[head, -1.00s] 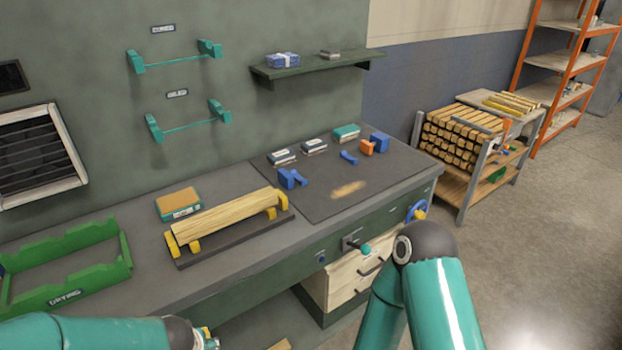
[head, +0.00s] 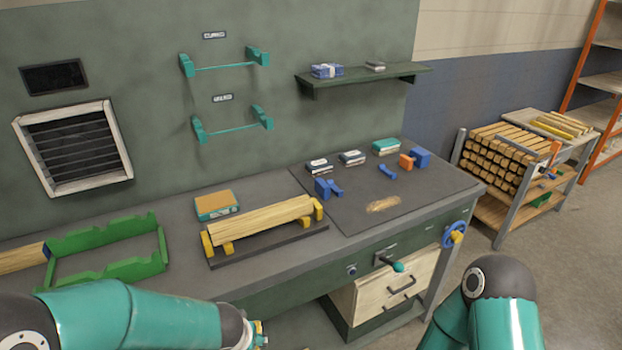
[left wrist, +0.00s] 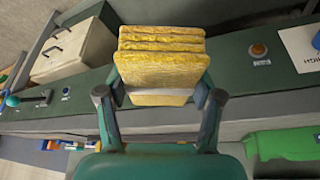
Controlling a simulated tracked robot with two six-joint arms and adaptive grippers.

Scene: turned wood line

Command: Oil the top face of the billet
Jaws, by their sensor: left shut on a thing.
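The billet (head: 258,219) is a long pale wooden bar lying on yellow supports (head: 227,247) over a dark base on the bench. Its top face is bare and looks dry. My left gripper (left wrist: 158,98) is shut on a yellow, rough, layered pad (left wrist: 160,70), held between both fingers in the left wrist view. In the head view only the end of this gripper (head: 257,335) shows at the bottom edge, in front of the bench and apart from the billet. My right gripper is out of the picture; only its arm shows at lower right.
A teal tin with an orange-brown top (head: 215,206) stands behind the billet. A green drying rack (head: 108,240) stands to its left. A dark mat (head: 350,215) with blue clamps lies to the right. A green-knobbed handle (head: 397,266) sticks out of the bench front.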

